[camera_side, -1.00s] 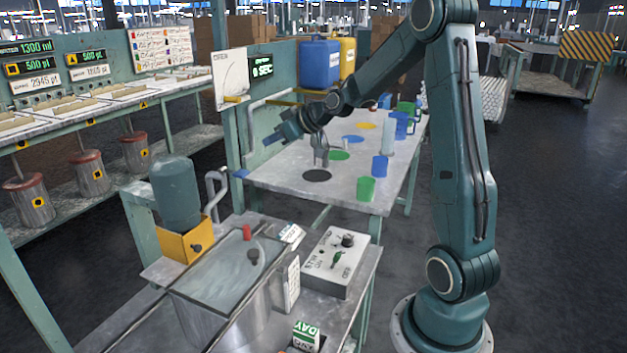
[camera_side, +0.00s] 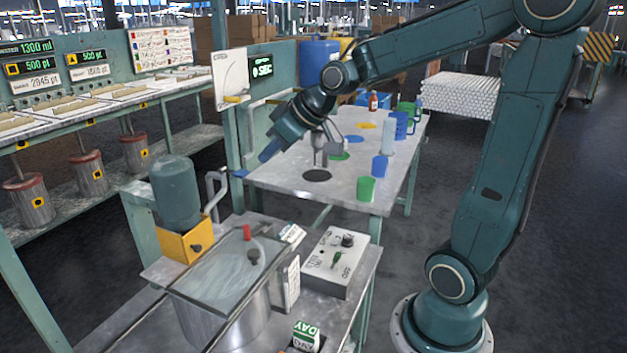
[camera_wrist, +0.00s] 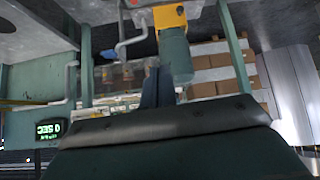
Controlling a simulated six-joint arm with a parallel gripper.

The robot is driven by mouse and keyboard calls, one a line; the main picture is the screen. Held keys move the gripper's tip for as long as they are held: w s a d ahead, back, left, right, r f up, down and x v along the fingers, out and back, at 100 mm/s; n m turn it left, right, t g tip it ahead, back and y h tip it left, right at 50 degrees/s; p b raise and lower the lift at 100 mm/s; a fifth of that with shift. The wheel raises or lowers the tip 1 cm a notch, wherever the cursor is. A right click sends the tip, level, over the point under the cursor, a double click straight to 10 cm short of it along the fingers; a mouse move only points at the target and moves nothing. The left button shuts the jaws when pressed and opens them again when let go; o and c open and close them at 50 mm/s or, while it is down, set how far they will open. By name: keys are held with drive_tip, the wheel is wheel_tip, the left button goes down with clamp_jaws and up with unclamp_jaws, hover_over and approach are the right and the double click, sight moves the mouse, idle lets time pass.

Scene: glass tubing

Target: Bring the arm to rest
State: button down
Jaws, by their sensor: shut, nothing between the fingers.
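My gripper (camera_side: 269,151) hangs in the air at the left end of my teal arm in the side view, in front of the far grey table (camera_side: 270,179). Its blue fingers are shut with nothing between them. In the wrist view the fingers (camera_wrist: 157,88) show dark blue beside the teal bottle, without clear contact with anything.
A teal bottle (camera_side: 175,193) stands on a yellow base near a glass-topped tank (camera_side: 222,268) and a control box (camera_side: 338,262). Green (camera_side: 366,189) and blue cups (camera_side: 380,166) stand on the far table. A timer panel (camera_side: 262,66) rises behind the gripper.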

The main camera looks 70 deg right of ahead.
drive_tip(key=s+a+g, duration=0.1)
drive_tip(key=s+a, duration=0.1)
drive_tip(key=s, duration=0.4)
drive_tip(key=s+a+g, duration=0.1)
drive_tip(key=s+a, duration=0.2)
drive_tip(key=s, duration=0.4)
drive_tip(key=s+a+f+m+g, duration=0.1)
drive_tip(key=s+a, duration=0.2)
drive_tip(key=s, duration=0.3)
drive_tip(key=shift+s+h, duration=0.3)
drive_tip(key=shift+s, duration=0.05)
drive_tip(key=shift+w, duration=0.15)
drive_tip(key=w+d+r+t, duration=0.1)
drive_tip(key=w+d, duration=0.6)
drive_tip(key=w, duration=0.5)
drive_tip(key=w+d+r+t, duration=0.15)
drive_tip(key=w+d, duration=0.45)
drive_tip(key=w, duration=0.6)
drive_tip(key=w+d+f, duration=0.3)
drive_tip(key=w+d, duration=0.3)
drive_tip(key=d, duration=0.4)
drive_tip(key=shift+t, duration=0.45)
drive_tip(key=shift+w, duration=0.1)
